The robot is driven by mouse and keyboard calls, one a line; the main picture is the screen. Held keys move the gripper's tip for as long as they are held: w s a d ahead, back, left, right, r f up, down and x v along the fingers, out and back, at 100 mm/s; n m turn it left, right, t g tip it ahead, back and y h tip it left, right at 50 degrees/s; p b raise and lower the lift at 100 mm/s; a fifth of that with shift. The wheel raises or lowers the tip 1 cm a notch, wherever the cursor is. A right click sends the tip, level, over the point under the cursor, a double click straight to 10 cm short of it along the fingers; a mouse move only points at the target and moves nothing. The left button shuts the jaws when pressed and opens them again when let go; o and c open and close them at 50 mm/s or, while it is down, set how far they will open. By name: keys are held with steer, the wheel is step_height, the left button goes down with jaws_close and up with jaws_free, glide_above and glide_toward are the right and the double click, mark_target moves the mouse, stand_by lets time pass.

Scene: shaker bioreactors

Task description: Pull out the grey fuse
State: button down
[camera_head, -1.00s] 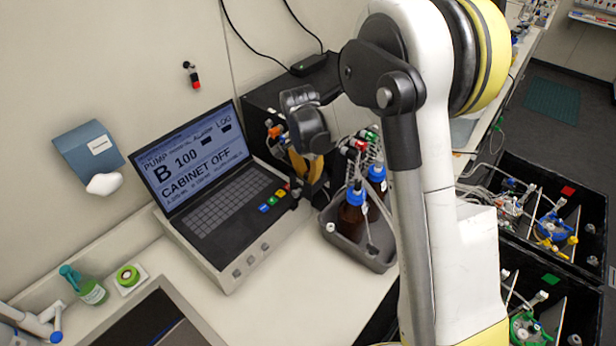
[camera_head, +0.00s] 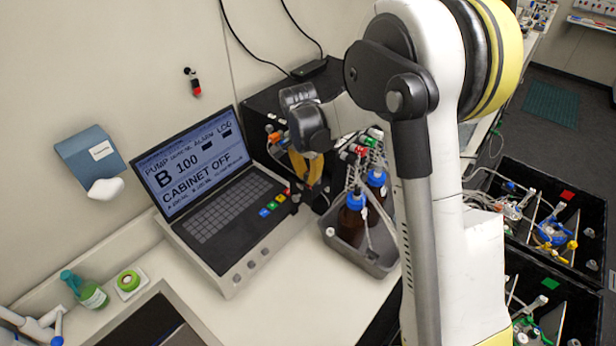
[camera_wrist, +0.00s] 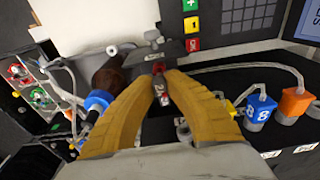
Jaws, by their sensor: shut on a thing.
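My gripper (camera_wrist: 160,82) has two yellow fingers. In the wrist view their tips are closed on a small grey piece with dark markings and a red end, which I take to be the grey fuse (camera_wrist: 162,93). The fingers cover its sides, and I cannot tell whether it still sits in a socket. In the head view my gripper (camera_head: 297,193) points down between the laptop-like pump console (camera_head: 225,250) and the bottle tray, in front of the black box (camera_head: 262,103). The fuse is too small to make out there.
Blue (camera_wrist: 260,107) and orange (camera_wrist: 297,103) plugs with tubes stand right of my fingers. A grey tray (camera_head: 375,266) holds brown bottles with blue caps (camera_head: 352,198) close to the gripper's right. Console buttons (camera_head: 272,205) lie just left.

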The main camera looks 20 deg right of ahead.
mark_target(309, 173)
steer(key=shift+r, duration=0.15)
steer(key=shift+r+p, duration=0.7)
steer(key=shift+r, duration=0.75)
steer(key=shift+r, duration=0.1)
